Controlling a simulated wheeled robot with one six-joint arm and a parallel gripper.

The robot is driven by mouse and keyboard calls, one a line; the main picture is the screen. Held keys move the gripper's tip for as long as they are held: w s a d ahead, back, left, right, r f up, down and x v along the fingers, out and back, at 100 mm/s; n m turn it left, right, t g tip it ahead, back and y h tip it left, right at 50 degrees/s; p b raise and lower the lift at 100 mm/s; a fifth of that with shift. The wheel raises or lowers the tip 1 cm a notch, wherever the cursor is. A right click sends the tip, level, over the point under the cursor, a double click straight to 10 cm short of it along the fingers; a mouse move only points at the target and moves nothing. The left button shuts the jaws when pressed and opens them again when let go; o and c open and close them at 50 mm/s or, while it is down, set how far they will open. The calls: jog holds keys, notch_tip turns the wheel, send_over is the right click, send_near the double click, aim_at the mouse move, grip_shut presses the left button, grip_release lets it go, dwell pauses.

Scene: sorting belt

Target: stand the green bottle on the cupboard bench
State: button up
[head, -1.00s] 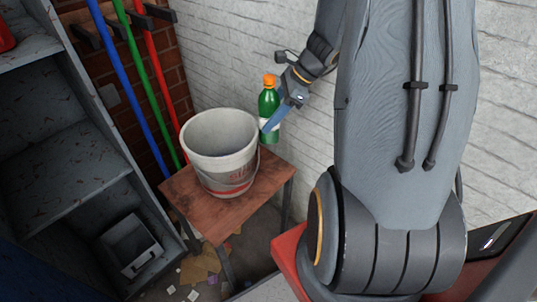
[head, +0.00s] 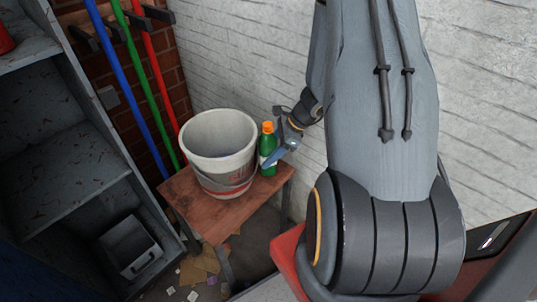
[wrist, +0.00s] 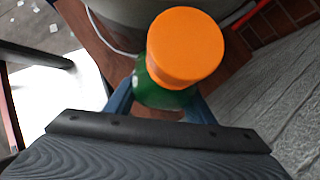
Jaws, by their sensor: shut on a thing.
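The green bottle (head: 267,152) has an orange cap and a pale label. It is upright at the right back part of the small brown wooden bench (head: 205,215), close beside the bucket. Its base appears at the bench top; I cannot tell whether it touches. My gripper (head: 274,158) reaches it from the right and is shut on it below the cap. In the wrist view the orange cap and green shoulder of the bottle (wrist: 165,93) show between the blue fingers; the lower part is hidden.
A pale bucket (head: 220,160) takes up most of the bench. Blue, green and red poles (head: 133,85) stand behind it at the left. Grey shelves (head: 75,165) hold a grey bin (head: 130,247). A white brick wall (head: 240,60) runs close behind the bottle.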

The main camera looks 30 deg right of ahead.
jog(key=shift+f, duration=0.3)
jog(key=o, duration=0.8)
jog(key=shift+f, duration=0.1)
jog(key=o, duration=0.5)
